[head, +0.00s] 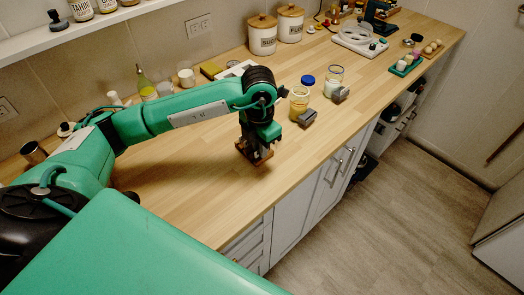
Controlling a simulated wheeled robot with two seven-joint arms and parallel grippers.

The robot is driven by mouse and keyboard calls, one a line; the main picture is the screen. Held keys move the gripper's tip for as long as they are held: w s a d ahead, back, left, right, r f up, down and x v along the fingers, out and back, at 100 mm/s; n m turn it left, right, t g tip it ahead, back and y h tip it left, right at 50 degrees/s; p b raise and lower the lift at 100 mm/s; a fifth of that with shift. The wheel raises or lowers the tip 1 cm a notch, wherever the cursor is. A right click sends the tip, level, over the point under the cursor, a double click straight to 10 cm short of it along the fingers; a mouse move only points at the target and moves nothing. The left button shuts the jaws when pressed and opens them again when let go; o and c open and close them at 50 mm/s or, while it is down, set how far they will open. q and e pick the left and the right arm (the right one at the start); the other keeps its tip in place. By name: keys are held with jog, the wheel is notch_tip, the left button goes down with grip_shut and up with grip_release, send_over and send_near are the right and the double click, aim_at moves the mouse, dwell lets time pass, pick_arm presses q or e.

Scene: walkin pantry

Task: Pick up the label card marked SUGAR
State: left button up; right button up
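My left gripper (254,154) points down at the wooden counter (205,205), close to its surface near the front edge. Its fingers are small and partly hidden by the wrist, so I cannot tell whether they are open or shut, or whether a card is between them. I cannot make out a card marked SUGAR. Two small grey blocks stand on the counter to the right of the gripper: one (308,118) by a jar with yellowish contents (298,103), one (341,95) by a jar with white contents (333,84). No lettering is readable on them. My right gripper is not in view.
A blue lid (308,80) lies behind the jars. Two white canisters (262,40) with wooden lids stand at the back. A white scale-like device (360,40) and a green tray (406,66) are farther right. A shelf (85,27) with jars is upper left.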

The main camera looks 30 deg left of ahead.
pick_arm(q)
grip_shut()
jog(key=shift+r, duration=0.15)
